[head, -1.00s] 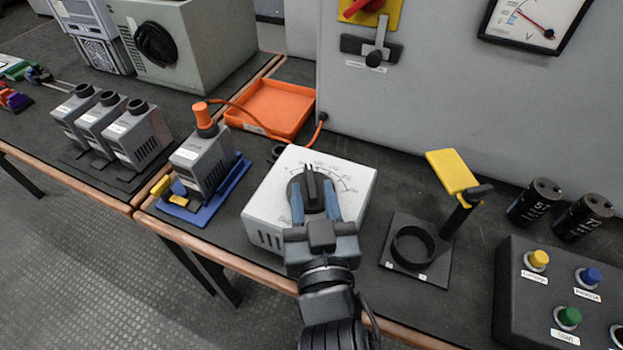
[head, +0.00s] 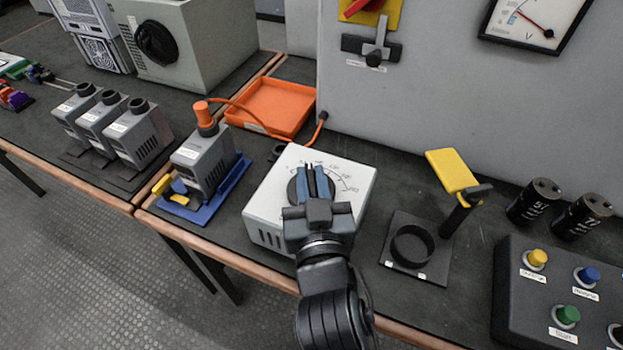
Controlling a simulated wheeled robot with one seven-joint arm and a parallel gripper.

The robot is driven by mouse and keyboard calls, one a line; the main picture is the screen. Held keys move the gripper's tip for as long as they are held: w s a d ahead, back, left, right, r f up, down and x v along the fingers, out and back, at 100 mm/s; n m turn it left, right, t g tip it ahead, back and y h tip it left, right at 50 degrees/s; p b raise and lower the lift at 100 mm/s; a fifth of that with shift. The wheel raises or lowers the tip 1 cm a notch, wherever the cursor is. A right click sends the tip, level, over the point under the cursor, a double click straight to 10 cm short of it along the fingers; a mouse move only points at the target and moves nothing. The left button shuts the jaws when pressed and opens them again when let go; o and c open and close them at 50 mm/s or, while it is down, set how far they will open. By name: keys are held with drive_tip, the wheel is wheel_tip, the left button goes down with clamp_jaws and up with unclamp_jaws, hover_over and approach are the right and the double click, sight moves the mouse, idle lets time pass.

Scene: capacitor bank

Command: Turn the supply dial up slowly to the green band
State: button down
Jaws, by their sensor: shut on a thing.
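The supply dial (head: 292,190) is a round black knob on the sloping top of a white box (head: 264,200), with a printed scale around it. My gripper (head: 312,180) is over the box, its two blue-grey fingers shut on the dial's raised grip. The fingers and wrist hide part of the dial and the lower scale. The voltmeter (head: 535,22) on the grey panel at the top right has a red needle low on its scale, near a blue part. No green band can be made out; the meter is cut off by the picture's top edge.
An orange tray (head: 270,106) lies behind. Right are a black ring holder (head: 413,247), a yellow-topped lever (head: 453,170), black capacitors (head: 535,202) and a button box (head: 545,300).

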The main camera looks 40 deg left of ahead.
drive_tip(key=b, duration=0.3)
drive_tip(key=shift+f, duration=0.25)
drive_tip(key=m+t+h+b, duration=0.1)
drive_tip(key=b, duration=0.5)
drive_tip(key=shift+f+m+t+h, duration=0.1)
drive_tip(key=shift+m+t+h, duration=0.2)
drive_tip(key=shift+h, duration=0.1)
drive_tip(key=m+h+b, duration=0.1)
drive_tip(key=b, duration=0.2)
drive_tip(key=shift+t, duration=0.4)
drive_tip(key=shift+s+a+r+m+t+h+b, duration=0.15)
drive_tip(key=shift+m+t+h+b, duration=0.35)
drive_tip(key=shift+h+b, duration=0.6)
drive_tip(key=shift+r+m+h+b, duration=0.1)
drive_tip(key=shift+m+h+b, duration=0.55)
drive_tip(key=shift+b, duration=0.3)
drive_tip(key=shift+r+m+t+h+b, duration=0.1)
drive_tip(key=shift+m+t+h+b, duration=0.45)
drive_tip(key=shift+h, duration=0.4)
drive_tip(key=c, duration=1.1)
unclamp_jaws()
drive_tip(key=shift+c, duration=0.2)
